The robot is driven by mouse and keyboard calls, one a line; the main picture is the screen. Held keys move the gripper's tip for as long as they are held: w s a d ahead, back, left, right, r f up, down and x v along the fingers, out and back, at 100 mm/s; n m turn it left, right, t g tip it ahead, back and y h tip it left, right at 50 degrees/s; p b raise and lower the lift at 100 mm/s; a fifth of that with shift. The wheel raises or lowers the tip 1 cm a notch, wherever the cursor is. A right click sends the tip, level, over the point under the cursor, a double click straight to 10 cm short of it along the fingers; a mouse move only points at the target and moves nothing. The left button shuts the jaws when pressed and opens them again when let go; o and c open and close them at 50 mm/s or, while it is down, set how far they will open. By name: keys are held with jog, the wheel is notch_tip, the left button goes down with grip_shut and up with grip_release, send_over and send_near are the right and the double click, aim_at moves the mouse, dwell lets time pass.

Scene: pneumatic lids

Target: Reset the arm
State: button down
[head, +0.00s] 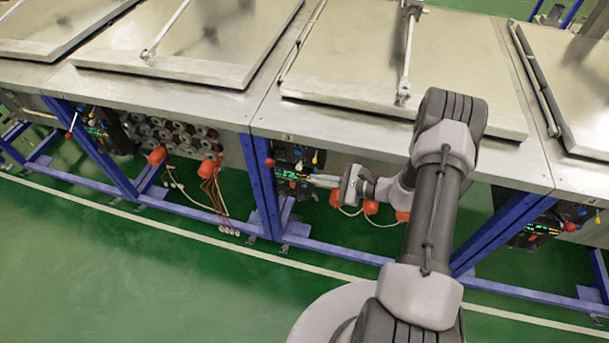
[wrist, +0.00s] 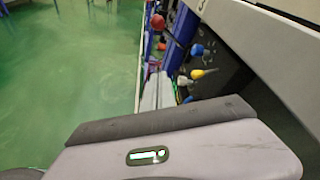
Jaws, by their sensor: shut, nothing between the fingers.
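My gripper (head: 313,179) is shut and empty at the end of my bent arm. It reaches left, close in front of the middle control panel (head: 292,160) under the steel counter. In the wrist view its two pale fingers (wrist: 158,88) lie side by side beside the panel's knobs. The panel has a red ball knob (wrist: 157,22), a blue knob (wrist: 196,49) and a yellow knob (wrist: 199,73). I cannot tell whether the fingertips touch anything.
Steel lids (head: 345,60) lie flat on the counter above the arm. A blue leg (head: 262,190) stands left of the panel. Orange plugs with hanging cables (head: 371,207) are below the gripper. The green floor (head: 150,270) in front is clear.

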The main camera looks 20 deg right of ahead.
jog(key=shift+s+d+r, duration=0.1)
jog(key=shift+s+d, duration=0.15)
jog(key=shift+s, duration=0.05)
